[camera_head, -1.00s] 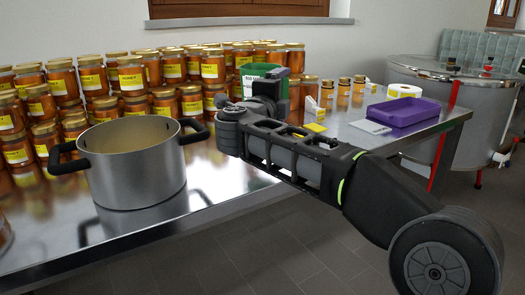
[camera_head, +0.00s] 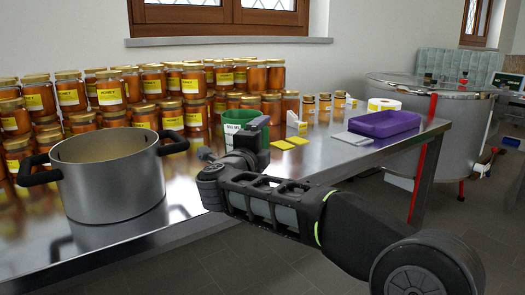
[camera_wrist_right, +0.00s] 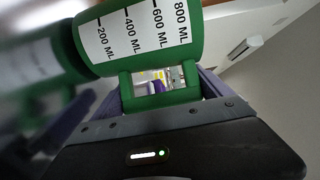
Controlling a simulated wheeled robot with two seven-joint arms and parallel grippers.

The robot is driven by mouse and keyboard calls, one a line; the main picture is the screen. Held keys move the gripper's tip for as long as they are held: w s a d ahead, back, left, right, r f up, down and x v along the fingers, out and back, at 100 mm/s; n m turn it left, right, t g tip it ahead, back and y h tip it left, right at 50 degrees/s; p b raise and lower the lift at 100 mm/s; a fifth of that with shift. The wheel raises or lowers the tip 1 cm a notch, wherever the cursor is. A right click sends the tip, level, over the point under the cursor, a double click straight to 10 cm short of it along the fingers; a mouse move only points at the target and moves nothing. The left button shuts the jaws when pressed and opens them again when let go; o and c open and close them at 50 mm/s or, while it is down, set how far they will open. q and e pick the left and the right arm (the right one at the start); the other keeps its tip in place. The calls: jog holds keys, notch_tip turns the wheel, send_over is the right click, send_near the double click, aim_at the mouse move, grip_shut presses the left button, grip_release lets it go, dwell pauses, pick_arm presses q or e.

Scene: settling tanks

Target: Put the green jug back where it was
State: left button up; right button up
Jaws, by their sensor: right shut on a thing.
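The green jug (camera_head: 231,123) has a white volume label and shows behind my right gripper (camera_head: 250,136) at the middle of the steel table. The right wrist view shows the jug (camera_wrist_right: 150,30) close up, with marks from 200 to 800 ML. My right gripper (camera_wrist_right: 160,98) is shut on its green handle there. In the head view the gripper and arm hide part of the jug and its base, so I cannot tell whether it touches the table. My left gripper is not in view.
Many honey jars (camera_head: 150,82) stand stacked behind the jug. A steel pot (camera_head: 110,180) stands at the left. Yellow cards (camera_head: 282,144), a grey flat device (camera_head: 354,138) and a purple tray (camera_head: 385,126) lie to the right. The table's front edge is clear.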

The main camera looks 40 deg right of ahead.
jog(key=shift+f, duration=0.25)
jog(key=shift+f, duration=0.15)
jog(key=o, duration=1.5)
jog(key=shift+r, duration=0.25)
jog(key=p+v, duration=0.1)
jog(key=v, duration=1)
jog(key=shift+f, duration=0.1)
jog(key=shift+s+a, duration=0.3)
jog(key=shift+a, duration=0.15)
